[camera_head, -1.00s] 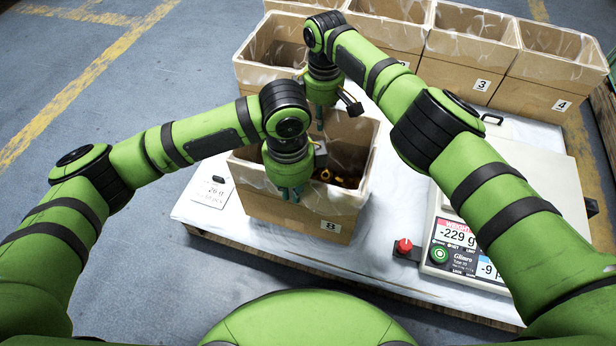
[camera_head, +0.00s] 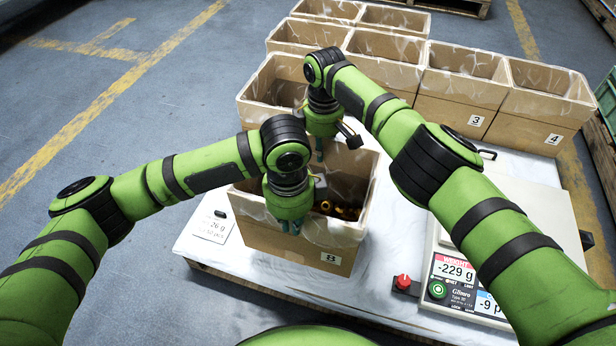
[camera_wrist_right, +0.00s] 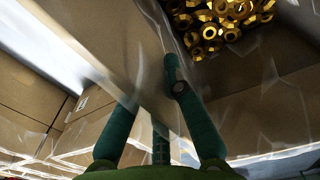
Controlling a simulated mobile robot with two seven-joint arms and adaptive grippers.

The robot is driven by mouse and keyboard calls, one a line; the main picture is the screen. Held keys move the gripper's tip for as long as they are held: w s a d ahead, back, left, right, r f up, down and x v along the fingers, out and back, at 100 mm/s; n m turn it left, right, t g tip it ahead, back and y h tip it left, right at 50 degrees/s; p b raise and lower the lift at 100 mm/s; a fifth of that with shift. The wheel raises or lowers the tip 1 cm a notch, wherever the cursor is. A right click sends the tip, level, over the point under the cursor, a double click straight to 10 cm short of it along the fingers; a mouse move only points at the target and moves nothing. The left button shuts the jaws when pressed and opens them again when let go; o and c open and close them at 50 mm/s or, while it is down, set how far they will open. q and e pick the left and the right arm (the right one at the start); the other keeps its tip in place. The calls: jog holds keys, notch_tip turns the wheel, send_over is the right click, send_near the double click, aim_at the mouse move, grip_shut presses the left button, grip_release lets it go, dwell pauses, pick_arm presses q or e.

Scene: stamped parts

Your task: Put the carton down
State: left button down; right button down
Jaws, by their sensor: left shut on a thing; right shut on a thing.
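The carton (camera_head: 300,248) is an open brown box marked 8, with a clear liner over its rim and several brass-coloured nuts (camera_head: 345,210) inside. It is upright over the white table top; I cannot tell whether its base touches. My left gripper (camera_head: 290,226) is shut on the carton's near wall. My right gripper (camera_head: 319,150) is shut on the far wall, its fingertips partly hidden in the head view. In the right wrist view, the right fingers (camera_wrist_right: 152,90) straddle the carton wall (camera_wrist_right: 125,55), with the nuts (camera_wrist_right: 215,20) beyond it.
Several similar cartons (camera_head: 460,95) stand in rows behind, some marked 3 and 4. A scale (camera_head: 455,268) reading -229 g stands at right, with a red knob (camera_head: 403,282) beside it. A label card (camera_head: 212,228) lies left of the carton.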

pick_arm(q)
notch_tip(320, 180, up, 10)
jog(key=p, duration=0.9)
jog(key=shift+f, duration=0.1)
jog(key=shift+s, duration=0.1)
dwell(0.7)
